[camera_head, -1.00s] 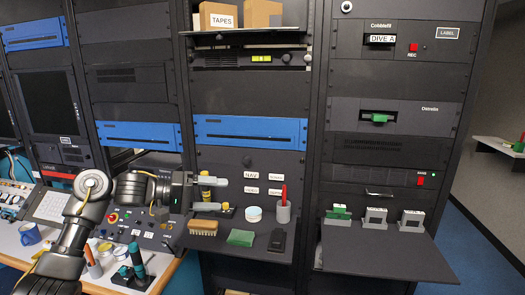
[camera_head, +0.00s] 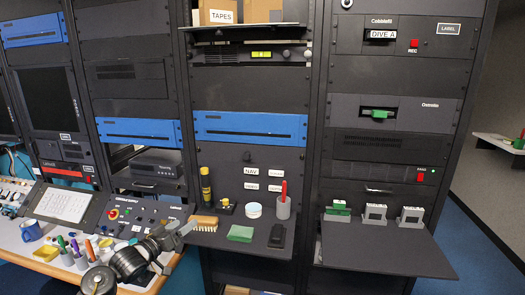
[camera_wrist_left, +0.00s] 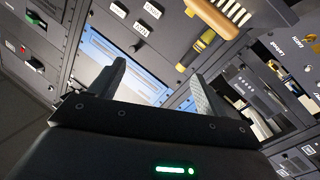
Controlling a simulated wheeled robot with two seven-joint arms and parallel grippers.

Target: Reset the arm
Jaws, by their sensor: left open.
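My left arm comes in at the bottom left. Its gripper (camera_head: 184,232) is low in front of the console and the left edge of the rack shelf, near the wooden brush (camera_head: 203,223). In the left wrist view the two fingers (camera_wrist_left: 158,82) are spread apart with nothing between them. A yellow and black flashlight (camera_head: 206,185) stands upright on the shelf, clear of the gripper. It also shows beyond the fingers in the left wrist view (camera_wrist_left: 203,46). My right gripper is not in view.
The shelf (camera_head: 220,240) also holds a green cloth (camera_head: 240,233), a white tub (camera_head: 254,211), a grey cup with a red marker (camera_head: 283,208) and a black device (camera_head: 277,236). A control panel (camera_head: 125,219) and blue mug (camera_head: 31,231) are left. The right shelf's front (camera_head: 385,255) is clear.

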